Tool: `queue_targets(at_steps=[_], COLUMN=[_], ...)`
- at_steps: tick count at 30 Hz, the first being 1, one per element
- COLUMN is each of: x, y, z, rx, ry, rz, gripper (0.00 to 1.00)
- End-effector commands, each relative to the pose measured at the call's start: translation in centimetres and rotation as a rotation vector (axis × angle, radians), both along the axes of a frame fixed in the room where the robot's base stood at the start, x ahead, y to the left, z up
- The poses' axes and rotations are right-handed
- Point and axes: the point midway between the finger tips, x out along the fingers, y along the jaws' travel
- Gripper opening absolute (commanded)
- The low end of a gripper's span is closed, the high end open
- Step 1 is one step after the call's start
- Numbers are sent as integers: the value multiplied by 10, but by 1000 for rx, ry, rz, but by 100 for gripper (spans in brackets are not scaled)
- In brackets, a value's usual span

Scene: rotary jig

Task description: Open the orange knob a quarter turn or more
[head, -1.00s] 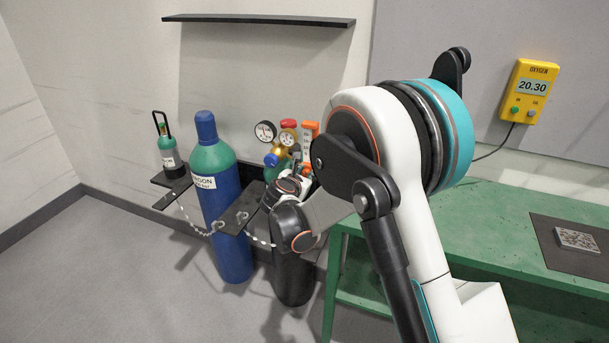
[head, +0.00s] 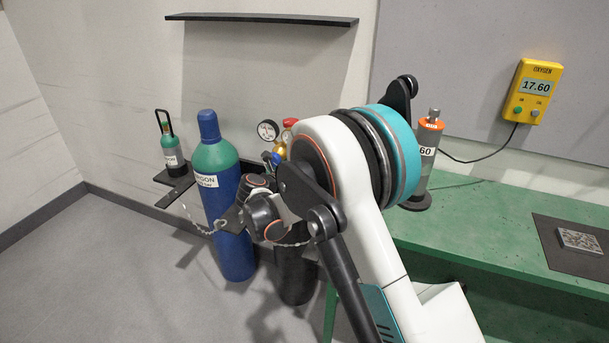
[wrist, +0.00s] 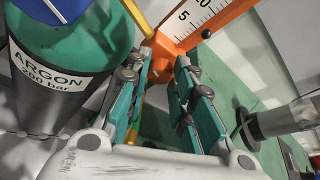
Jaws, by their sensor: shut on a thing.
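In the wrist view an orange part, which I take for the orange knob (wrist: 167,48), shows between the tips of my gripper (wrist: 165,58). It joins an orange bar beside a white scale (wrist: 190,22) marked 5 and 10. My teal-padded fingers stand on either side of it, shut on it; the exact contact is partly hidden by the fingers. In the head view my arm hides the knob and the fingertips. The gauge (head: 268,130) and a red cap (head: 290,122) of the regulator show just left of my arm.
A blue and green argon cylinder (head: 228,200) stands close left, with a chain (head: 200,228) by it. A green bench (head: 490,222) is at the right, with a grey cylinder (head: 424,160) on it. A yellow oxygen meter (head: 533,92) reads 17.60.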

Motion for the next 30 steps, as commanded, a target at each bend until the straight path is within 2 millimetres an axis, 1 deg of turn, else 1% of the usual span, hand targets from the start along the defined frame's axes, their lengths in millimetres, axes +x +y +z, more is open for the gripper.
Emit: queue_targets(at_steps=[7, 20, 21, 22, 30], x=[0, 0, 0, 0, 0], y=[1, 1, 1, 1, 1], z=[-1, -2, -1, -1, -1], rx=[-48, -54, -54, -54, -54], ry=[19, 22, 22, 22, 21], rz=[-1, -1, -1, -1, 0], gripper=[0, 0, 29, 31, 31])
